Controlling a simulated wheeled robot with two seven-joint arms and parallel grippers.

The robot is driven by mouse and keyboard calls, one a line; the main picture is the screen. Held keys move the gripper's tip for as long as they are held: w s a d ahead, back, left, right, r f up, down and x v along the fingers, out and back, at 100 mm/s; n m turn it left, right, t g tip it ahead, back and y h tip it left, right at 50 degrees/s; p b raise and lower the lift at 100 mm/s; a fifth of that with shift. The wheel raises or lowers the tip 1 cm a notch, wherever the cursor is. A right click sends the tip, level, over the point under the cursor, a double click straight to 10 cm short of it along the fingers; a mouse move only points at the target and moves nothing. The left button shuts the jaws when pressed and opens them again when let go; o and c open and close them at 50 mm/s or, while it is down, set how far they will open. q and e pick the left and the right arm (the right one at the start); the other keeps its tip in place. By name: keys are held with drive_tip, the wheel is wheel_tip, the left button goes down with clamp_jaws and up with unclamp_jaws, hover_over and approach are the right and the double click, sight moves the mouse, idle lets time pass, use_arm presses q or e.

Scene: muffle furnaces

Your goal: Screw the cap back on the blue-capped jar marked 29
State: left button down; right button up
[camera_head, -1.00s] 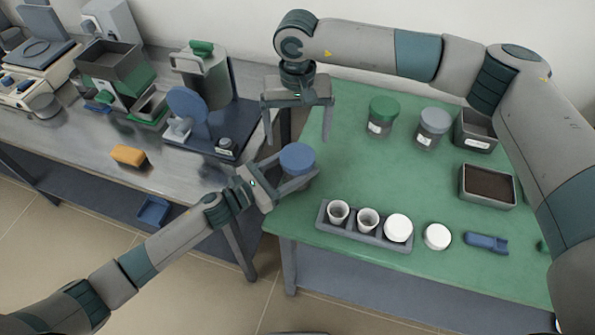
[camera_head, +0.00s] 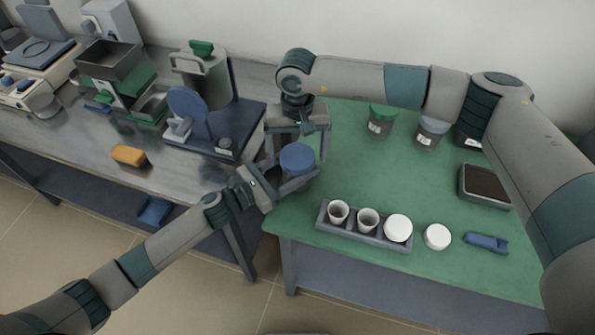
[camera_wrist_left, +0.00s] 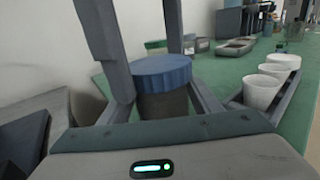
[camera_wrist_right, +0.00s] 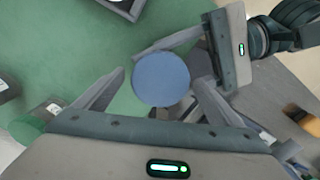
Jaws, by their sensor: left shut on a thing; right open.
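The blue cap (camera_head: 297,158) sits level on top of a dark jar body (camera_wrist_left: 165,104) at the left edge of the green table; I cannot tell whether it is screwed down. No number is readable on the jar. My left gripper (camera_head: 293,181) is shut on the jar body below the cap. My right gripper (camera_head: 297,146) points down from above, open, with its fingers on either side of the cap. In the right wrist view the round cap top (camera_wrist_right: 161,79) lies between the fingers, with gaps visible.
A green-capped jar (camera_head: 382,120) and a grey-capped jar (camera_head: 431,132) stand at the back. A rack (camera_head: 350,233) with white cups, a loose white lid (camera_head: 437,237), a blue item (camera_head: 486,243) and a dark-filled tray (camera_head: 487,187) share the green table. Equipment stands on the steel bench (camera_head: 90,155).

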drive_tip(key=c, duration=1.2)
drive_tip(key=m, duration=0.6)
drive_tip(key=shift+m, duration=0.4)
drive_tip(key=o, duration=1.2)
